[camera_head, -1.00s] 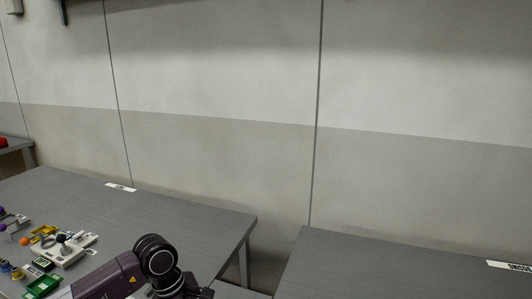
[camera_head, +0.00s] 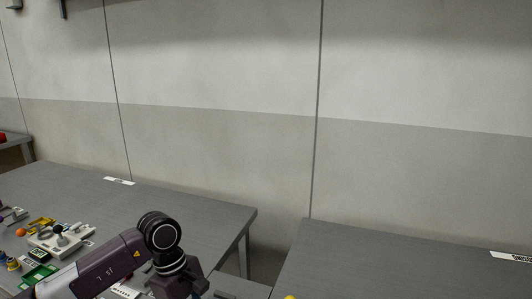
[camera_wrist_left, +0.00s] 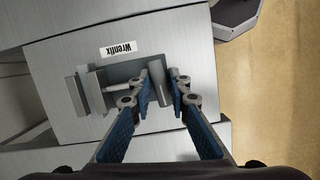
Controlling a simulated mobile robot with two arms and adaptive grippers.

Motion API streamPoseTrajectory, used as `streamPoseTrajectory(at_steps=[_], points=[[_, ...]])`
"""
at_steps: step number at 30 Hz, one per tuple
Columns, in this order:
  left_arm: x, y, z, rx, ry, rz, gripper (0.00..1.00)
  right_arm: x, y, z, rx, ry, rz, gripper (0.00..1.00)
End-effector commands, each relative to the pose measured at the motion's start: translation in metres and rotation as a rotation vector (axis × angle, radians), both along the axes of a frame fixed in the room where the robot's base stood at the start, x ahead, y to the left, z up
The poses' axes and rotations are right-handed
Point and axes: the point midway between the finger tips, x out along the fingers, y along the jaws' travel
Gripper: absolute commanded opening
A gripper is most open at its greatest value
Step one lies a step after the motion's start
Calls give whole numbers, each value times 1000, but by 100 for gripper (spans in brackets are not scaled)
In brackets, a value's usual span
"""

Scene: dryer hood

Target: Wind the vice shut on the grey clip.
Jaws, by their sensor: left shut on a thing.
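In the left wrist view a grey vice (camera_wrist_left: 98,90) stands on a metal surface beside a "Wrenfix" label, with its upright jaw blocks at the left. A thin spindle (camera_wrist_left: 118,87) runs right from the jaws to a grey handle bar (camera_wrist_left: 158,88). My left gripper (camera_wrist_left: 160,80) is shut on this handle bar, one blue finger on each side of it. I cannot tell the grey clip apart from the vice's grey parts. My right gripper is not in view.
In the head view, a grey table (camera_head: 190,205) at the left holds a white board with a knob (camera_head: 62,238), a green tray (camera_head: 38,276) and several small coloured pieces. A second grey table (camera_head: 400,262) at the right is mostly clear. A gap separates the tables.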

Motion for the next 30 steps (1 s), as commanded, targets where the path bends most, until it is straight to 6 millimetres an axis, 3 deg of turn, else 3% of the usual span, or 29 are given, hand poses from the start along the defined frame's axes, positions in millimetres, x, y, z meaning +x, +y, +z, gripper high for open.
streamPoseTrajectory(at_steps=[9,18,29,30], points=[[-3,0,-2,1,7,-11,0,0,0,-1,0,0,0,0],[-3,0,-3,3,6,192,0,0,0,-4,0,0,1,0],[-3,0,-3,2,7,197,0,0,-1,-4,-1,0,0,0],[-3,0,-3,2,7,197,15,0,-1,-4,-1,0,1,0]])
